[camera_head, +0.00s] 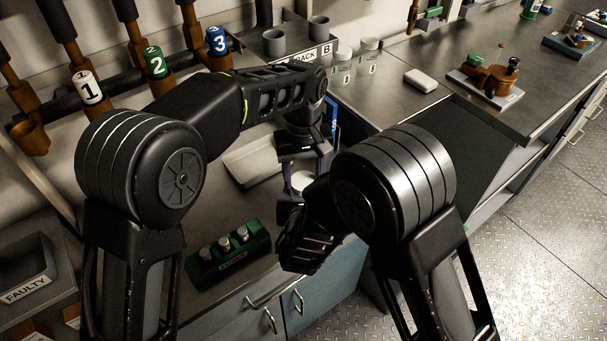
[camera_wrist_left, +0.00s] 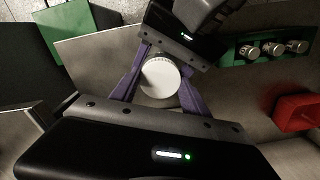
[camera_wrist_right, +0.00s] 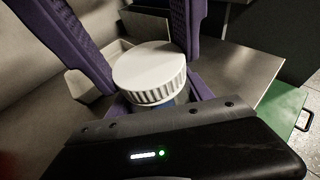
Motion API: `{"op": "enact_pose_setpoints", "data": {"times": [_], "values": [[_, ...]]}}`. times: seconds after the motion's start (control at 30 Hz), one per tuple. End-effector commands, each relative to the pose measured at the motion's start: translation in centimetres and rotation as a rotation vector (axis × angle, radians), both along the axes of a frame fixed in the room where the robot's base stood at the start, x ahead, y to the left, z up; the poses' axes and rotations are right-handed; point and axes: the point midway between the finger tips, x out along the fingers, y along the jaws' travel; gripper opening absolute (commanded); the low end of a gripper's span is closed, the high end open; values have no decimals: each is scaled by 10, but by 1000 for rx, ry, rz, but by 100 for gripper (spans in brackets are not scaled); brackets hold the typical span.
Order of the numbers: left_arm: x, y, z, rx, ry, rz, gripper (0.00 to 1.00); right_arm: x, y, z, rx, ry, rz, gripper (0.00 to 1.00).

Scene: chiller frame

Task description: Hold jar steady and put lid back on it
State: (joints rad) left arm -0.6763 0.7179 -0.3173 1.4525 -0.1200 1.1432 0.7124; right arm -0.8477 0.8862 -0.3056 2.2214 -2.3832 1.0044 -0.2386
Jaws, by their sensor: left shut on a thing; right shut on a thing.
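The white lid (camera_head: 302,181) shows in the head view between my two grippers. In the left wrist view the lid (camera_wrist_left: 160,77) is a round white disc with purple fingers on both sides. In the right wrist view the lid (camera_wrist_right: 150,72) has a ribbed rim, and a strip of blue, apparently the jar (camera_wrist_right: 167,107), shows just under it. Whether the lid is seated is unclear.
A green block (camera_head: 229,252) with several metal-capped vials stands near the bench's front edge. A pale tray (camera_head: 253,163) lies behind the grippers. Two lidded jars (camera_head: 368,57) stand near rack B (camera_head: 312,53). A red bin (camera_wrist_left: 297,113) shows in the left wrist view.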

Motion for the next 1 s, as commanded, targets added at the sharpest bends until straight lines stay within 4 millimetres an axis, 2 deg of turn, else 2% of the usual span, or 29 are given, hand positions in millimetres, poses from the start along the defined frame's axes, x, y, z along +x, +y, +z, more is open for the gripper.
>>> {"op": "enact_pose_setpoints", "data": {"times": [0.17, 0.47, 0.6, 0.63, 0.9, 1.0], "values": [[0, 0, 0, -1, 0, -86, 5, 0, 0, 0, 0, 0, 0, 0], [0, 1, -1, -2, -2, -702, 5, 0, 0, 0, 0, 0, 0, 0], [0, 0, -1, 0, -2, -702, 5, 0, 0, 0, 0, 0, 0, 0], [0, 0, -1, 0, -2, -702, 55, 0, 0, 0, 0, 0, 0, 0], [0, 0, -1, 0, -2, -699, 76, 0, 0, 0, 0, 0, 0, 0], [0, 0, -1, 0, -2, -699, 76, 0, 0, 0, 0, 0, 0, 0]]}}
